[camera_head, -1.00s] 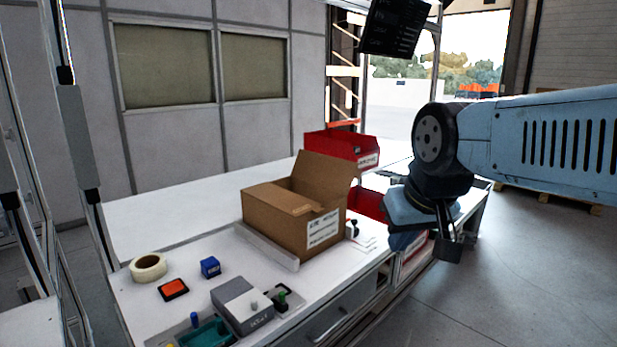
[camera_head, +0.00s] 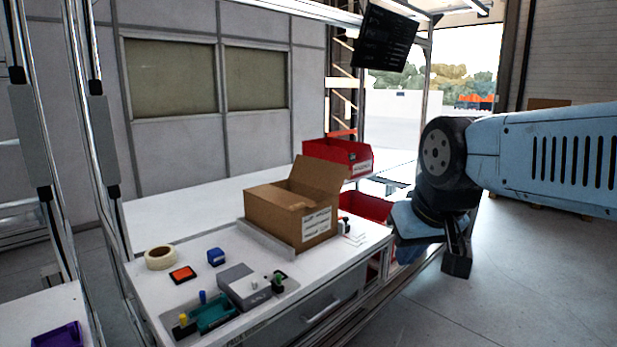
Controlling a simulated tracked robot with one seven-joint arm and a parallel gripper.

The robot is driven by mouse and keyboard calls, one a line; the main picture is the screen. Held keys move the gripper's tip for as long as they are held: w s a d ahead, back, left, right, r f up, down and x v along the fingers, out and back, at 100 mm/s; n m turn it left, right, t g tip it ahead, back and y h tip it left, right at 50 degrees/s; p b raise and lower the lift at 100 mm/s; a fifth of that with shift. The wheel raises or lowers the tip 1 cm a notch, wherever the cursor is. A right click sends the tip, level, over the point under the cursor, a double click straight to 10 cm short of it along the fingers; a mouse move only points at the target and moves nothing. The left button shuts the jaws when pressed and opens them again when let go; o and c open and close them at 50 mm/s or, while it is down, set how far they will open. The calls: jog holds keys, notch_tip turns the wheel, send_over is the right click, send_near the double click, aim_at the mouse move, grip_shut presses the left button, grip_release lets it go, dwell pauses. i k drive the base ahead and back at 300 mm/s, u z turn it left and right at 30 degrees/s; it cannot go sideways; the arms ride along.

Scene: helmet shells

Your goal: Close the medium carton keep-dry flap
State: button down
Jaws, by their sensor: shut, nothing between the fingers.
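A brown cardboard carton (camera_head: 275,220) with a white label on its right-hand side stands on the white workbench (camera_head: 160,287). One flap (camera_head: 318,175) at its right stands raised and tilted outward. Another flap (camera_head: 275,196) lies roughly flat across the top. The keep-dry mark cannot be made out. My gripper (camera_head: 456,264) hangs at the right, beyond the bench's front edge, apart from the carton. It is shut and empty.
Red bins (camera_head: 338,154) stand behind the carton. Tape (camera_head: 160,258), an orange-topped pad (camera_head: 183,274), a blue block (camera_head: 216,257) and a grey device (camera_head: 244,287) lie at front left. A monitor (camera_head: 385,38) hangs above. Floor at right is clear.

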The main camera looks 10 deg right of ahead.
aim_at(326, 175)
jog(key=z, duration=0.15)
jog(key=i, duration=0.95)
jog(key=z, duration=0.35)
jog(key=k, duration=1.2)
jog(key=z, duration=1.1)
jog(key=i, duration=2.1)
jog(key=u, duration=0.65)
jog(key=i, duration=0.85)
jog(key=u, duration=0.75)
